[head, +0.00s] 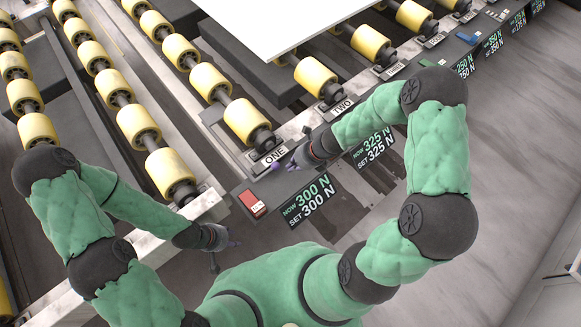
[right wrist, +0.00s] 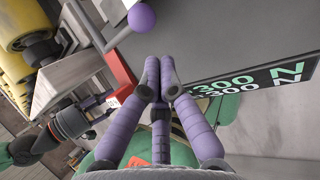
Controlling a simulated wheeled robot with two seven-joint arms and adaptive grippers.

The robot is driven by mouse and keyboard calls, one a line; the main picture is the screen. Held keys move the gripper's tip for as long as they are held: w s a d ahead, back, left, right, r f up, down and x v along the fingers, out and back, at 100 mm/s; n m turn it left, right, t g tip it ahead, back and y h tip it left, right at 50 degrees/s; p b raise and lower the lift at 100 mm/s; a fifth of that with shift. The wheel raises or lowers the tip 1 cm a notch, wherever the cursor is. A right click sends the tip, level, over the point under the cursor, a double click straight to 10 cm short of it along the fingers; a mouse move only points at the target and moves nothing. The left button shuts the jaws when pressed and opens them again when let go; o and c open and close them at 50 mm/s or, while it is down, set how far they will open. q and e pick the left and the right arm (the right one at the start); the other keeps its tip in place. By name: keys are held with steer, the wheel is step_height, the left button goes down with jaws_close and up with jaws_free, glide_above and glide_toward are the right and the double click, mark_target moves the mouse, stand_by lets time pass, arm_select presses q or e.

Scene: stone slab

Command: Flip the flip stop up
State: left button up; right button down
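A purple ball knob (right wrist: 141,17) on a thin grey rod shows at the top of the right wrist view; a small purple spot (head: 275,167) shows beside the ONE label in the head view. I cannot tell for sure that this is the flip stop. My right gripper (head: 293,163) is by that label. In the right wrist view its purple fingers (right wrist: 160,66) lie just below the knob, apart from it in the picture, with nothing seen between them. My left gripper (head: 226,250) has its fingers spread and is empty, below the red plate (head: 252,203).
Rows of yellow rollers (head: 243,118) fill the upper left. A white panel (head: 285,22) hangs over the top. Labels ONE (head: 275,155) and TWO (head: 342,106) mark the pale rail. A 300 N display (head: 308,202) lies right of the red plate. Grey floor is clear at right.

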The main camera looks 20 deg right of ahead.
mark_target(277, 175)
steer(key=b+x, duration=0.3)
steer(key=x, duration=0.5)
steer(key=shift+b, duration=0.4)
